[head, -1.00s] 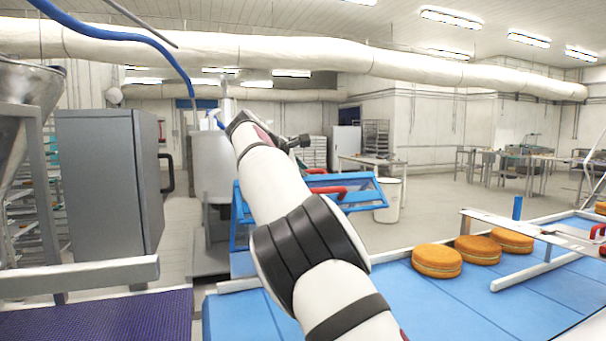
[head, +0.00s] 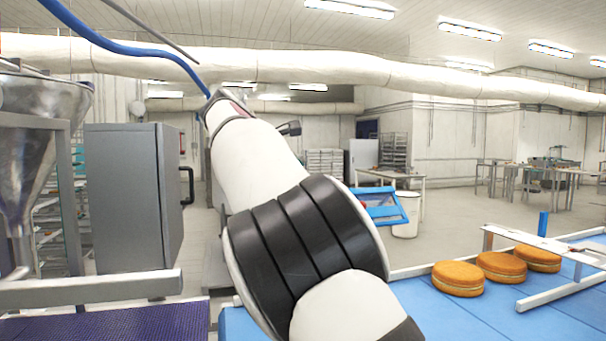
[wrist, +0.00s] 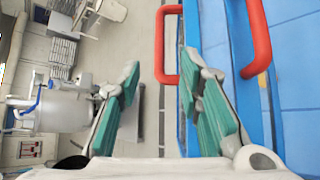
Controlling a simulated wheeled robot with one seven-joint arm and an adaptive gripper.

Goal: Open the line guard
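The line guard (head: 385,215) is a blue frame, mostly hidden behind my arm in the head view; its right end shows beside the arm. In the wrist view its blue frame (wrist: 236,75) runs down the right half. One red handle (wrist: 160,45) stands out from the frame's left side, and a second red handle (wrist: 258,35) is farther right. My gripper (wrist: 160,72) is open, with green-padded fingers. The left red handle appears between and ahead of the fingertips, with the right finger close to the frame. Contact cannot be told. The fingertips are hidden in the head view.
A blue conveyor (head: 450,312) carries several filled rounds (head: 458,278) at right, near a white rail frame (head: 550,245). A grey cabinet (head: 128,195) and a steel hopper (head: 35,150) stand at left above a purple belt (head: 110,325). Open floor lies behind the guard.

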